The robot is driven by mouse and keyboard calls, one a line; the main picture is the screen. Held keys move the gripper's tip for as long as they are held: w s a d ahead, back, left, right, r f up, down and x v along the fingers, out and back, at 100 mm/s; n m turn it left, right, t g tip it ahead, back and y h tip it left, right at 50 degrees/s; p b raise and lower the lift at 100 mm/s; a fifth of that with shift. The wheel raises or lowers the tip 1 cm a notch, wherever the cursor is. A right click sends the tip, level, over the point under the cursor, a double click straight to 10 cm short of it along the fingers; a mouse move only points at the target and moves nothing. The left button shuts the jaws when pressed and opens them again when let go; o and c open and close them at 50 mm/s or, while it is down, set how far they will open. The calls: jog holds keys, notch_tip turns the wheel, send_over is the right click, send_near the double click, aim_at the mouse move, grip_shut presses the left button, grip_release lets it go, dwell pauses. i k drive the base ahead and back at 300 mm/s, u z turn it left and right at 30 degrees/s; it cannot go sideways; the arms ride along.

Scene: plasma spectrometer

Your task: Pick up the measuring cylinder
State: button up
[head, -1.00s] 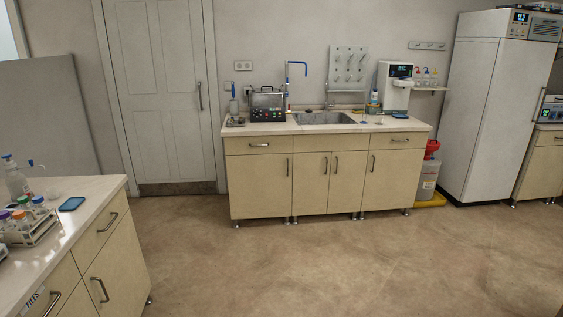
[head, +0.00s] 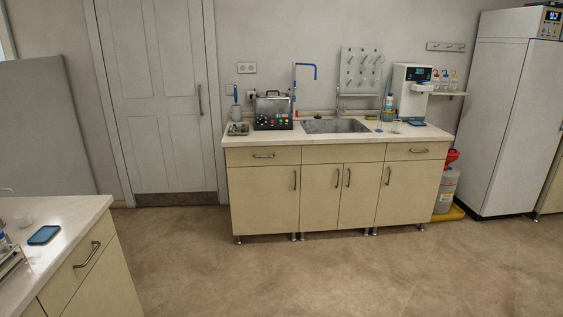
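A thin, clear upright shape with a blue foot (head: 379,123), which looks like the measuring cylinder, stands on the sink bench just right of the sink. It is small and faint at this distance, so I cannot be sure of it. A bottle with a blue part (head: 388,106) stands close behind it, and a small clear glass vessel (head: 397,127) stands to its right. My gripper is not in view.
The sink bench (head: 274,157) stands against the back wall, with open floor (head: 300,270) before it. Another bench (head: 75,210) juts in at left. A red-topped container (head: 447,190) on a yellow tray and a tall white cabinet (head: 505,120) stand at right.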

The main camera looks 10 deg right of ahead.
aim_at(379, 129)
jog(key=u, duration=0.05)
jog(key=i, duration=3.6)
jog(key=z, duration=0.05)
